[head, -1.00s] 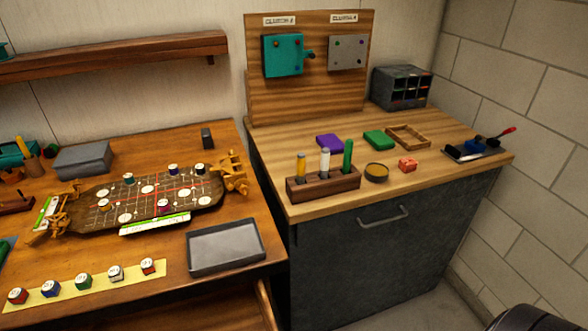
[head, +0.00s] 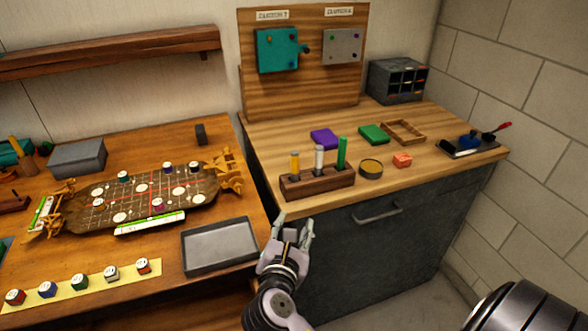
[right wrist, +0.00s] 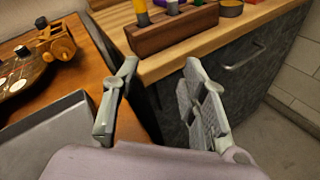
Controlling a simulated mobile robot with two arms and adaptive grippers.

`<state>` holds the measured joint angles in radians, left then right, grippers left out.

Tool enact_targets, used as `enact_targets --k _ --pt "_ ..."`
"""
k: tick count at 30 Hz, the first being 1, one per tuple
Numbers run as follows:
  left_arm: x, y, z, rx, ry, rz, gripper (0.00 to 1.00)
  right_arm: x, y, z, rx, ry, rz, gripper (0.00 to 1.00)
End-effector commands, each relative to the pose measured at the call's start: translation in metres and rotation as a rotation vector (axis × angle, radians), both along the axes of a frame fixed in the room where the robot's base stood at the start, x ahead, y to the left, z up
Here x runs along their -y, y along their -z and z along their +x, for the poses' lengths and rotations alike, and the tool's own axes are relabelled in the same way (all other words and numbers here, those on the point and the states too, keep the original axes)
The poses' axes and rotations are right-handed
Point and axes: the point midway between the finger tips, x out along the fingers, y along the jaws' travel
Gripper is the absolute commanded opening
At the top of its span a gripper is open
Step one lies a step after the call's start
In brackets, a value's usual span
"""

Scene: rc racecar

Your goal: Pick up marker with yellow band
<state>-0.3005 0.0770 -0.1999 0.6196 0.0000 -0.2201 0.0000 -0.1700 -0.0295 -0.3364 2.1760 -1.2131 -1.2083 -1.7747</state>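A wooden marker holder (head: 316,183) stands near the front left corner of the right-hand worktop. Three upright markers stand in it. The left one (head: 295,163) shows yellow, the middle one (head: 319,160) is whitish and the right one (head: 342,152) is green. In the right wrist view, the yellow on the left marker (right wrist: 141,12) shows above the holder (right wrist: 170,33); its top is cut off. My right gripper (head: 293,229) is open and empty, in front of and below the holder. In the right wrist view its fingers (right wrist: 162,66) are wide apart. My left gripper is not in view.
A round tin (head: 371,169) and a red block (head: 402,160) sit right of the holder. Purple (head: 324,139) and green (head: 374,135) blocks lie behind. A grey tray (head: 219,246) lies on the left table. The cabinet handle (head: 377,213) juts out below.

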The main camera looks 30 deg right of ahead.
Motion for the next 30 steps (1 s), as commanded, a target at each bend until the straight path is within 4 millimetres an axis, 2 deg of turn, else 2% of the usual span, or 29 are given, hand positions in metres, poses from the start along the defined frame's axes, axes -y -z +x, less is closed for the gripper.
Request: enact_targets --k 1,3,8,11,24,30 --pt "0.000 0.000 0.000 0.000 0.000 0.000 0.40 -0.004 -0.015 0.008 -0.025 -0.016 -0.115 0.40" --pt "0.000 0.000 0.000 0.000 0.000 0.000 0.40 -0.008 -0.032 0.014 -0.062 -0.027 -0.255 0.40" --pt "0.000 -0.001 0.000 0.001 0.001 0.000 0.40 -0.012 -0.052 0.022 -0.109 -0.032 -0.417 0.40" --pt "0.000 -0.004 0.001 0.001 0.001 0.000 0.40 -0.004 -0.055 0.030 -0.113 -0.031 -0.436 0.40" --pt "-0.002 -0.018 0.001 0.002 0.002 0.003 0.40 0.059 -0.054 0.096 -0.115 -0.031 -0.431 0.40" --pt "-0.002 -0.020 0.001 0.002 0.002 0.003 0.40 0.070 -0.052 0.109 -0.113 -0.033 -0.427 0.40"
